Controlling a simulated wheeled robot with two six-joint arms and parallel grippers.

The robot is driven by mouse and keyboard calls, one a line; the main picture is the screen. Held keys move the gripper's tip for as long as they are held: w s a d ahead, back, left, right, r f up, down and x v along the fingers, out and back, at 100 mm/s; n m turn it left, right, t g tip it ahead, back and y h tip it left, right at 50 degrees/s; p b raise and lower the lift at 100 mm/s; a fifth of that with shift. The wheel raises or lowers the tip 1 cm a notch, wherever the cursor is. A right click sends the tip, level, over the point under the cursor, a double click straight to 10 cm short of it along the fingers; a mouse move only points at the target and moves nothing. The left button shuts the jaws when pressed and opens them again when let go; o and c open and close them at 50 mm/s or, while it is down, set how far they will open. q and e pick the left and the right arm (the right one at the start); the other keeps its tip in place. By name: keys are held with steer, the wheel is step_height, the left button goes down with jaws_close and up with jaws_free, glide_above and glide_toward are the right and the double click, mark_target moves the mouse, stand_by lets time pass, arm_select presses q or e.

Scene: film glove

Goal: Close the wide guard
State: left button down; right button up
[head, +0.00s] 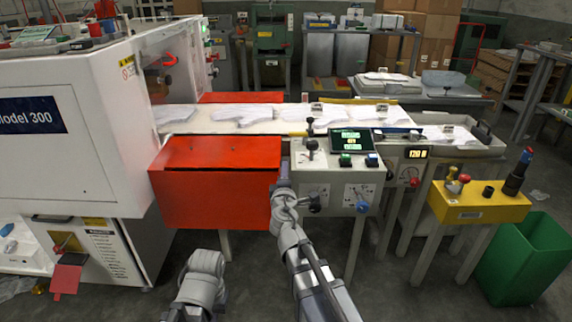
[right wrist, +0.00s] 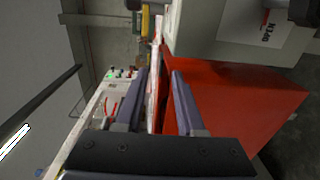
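The wide red guard (head: 212,185) is at the front of the conveyor, beside the white machine. It has a sloping top and a flat front face; I cannot tell how far it is open. My right gripper (head: 283,192) is at the guard's right edge, beside the control panel. In the right wrist view its two fingers (right wrist: 159,98) stand apart, with a strip of red and white between them. The guard's red face (right wrist: 235,105) fills the right of that view. I cannot tell whether the fingers touch it. My left arm shows low in the head view, its gripper hidden.
The control panel (head: 335,170) with screen and knobs stands right of the guard. White film gloves lie on the conveyor (head: 195,124). A second red panel (head: 240,97) is behind it. A yellow box (head: 478,203) and green bin (head: 530,262) stand right.

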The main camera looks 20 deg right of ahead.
steer(key=x, duration=0.7)
steer(key=shift+f, duration=0.1)
jaws_close()
stand_by(1.2)
